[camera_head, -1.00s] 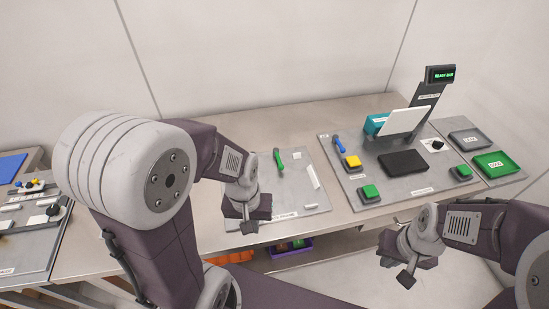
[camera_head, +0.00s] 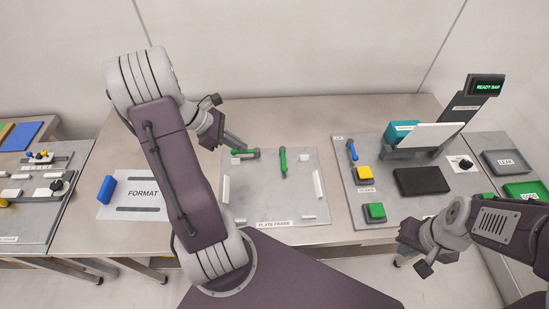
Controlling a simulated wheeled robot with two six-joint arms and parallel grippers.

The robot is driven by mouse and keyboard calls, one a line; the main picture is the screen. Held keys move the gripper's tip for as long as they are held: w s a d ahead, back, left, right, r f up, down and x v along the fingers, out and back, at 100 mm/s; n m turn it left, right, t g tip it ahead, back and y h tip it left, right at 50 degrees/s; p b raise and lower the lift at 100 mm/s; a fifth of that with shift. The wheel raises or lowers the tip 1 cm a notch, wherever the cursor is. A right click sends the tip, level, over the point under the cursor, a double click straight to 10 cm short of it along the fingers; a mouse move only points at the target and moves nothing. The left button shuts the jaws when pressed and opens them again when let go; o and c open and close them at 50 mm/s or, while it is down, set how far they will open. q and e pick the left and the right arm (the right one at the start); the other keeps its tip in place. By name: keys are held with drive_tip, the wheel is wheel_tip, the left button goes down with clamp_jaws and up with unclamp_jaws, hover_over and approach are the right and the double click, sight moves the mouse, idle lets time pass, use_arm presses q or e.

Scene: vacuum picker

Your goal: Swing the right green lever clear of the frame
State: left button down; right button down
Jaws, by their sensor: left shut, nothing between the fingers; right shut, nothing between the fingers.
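The plate frame board (camera_head: 262,208) lies on the table in the middle of the head view. The right green lever (camera_head: 283,162) is at its back edge, its bar pointing from the back toward the front. The left green lever (camera_head: 243,154) lies sideways along the back left edge. My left gripper (camera_head: 238,144) is shut and empty, just behind the left lever and to the left of the right lever; whether it touches the left lever I cannot tell. My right gripper (camera_head: 425,268) is shut and empty, low at the right in front of the table.
White strips (camera_head: 318,183) line the board's sides. A format plate (camera_head: 140,206) with a blue handle lies left. At right, a panel (camera_head: 352,194) carries a blue lever (camera_head: 352,150), a yellow button (camera_head: 364,173), a green button (camera_head: 375,211) and a black pad (camera_head: 424,181).

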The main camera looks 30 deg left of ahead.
sight(283, 160)
use_arm(q)
drive_tip(key=shift+w, duration=0.1)
use_arm(e)
drive_tip(key=shift+w, duration=0.1)
use_arm(q)
drive_tip(key=b+x, duration=0.1)
drive_tip(key=x, duration=0.9)
drive_tip(key=shift+d+f, duration=0.15)
drive_tip(key=shift+f, duration=0.05)
drive_tip(key=shift+w+d+f, duration=0.15)
drive_tip(key=shift+w+d, duration=0.35)
drive_tip(key=shift+d, duration=0.3)
drive_tip(key=shift+w+d+f, duration=0.1)
drive_tip(key=shift+w+d, duration=0.35)
drive_tip(key=shift+d, duration=0.3)
use_arm(e)
drive_tip(key=shift+f, duration=0.6)
drive_tip(key=shift+d+f, duration=0.1)
drive_tip(key=shift+d, duration=0.05)
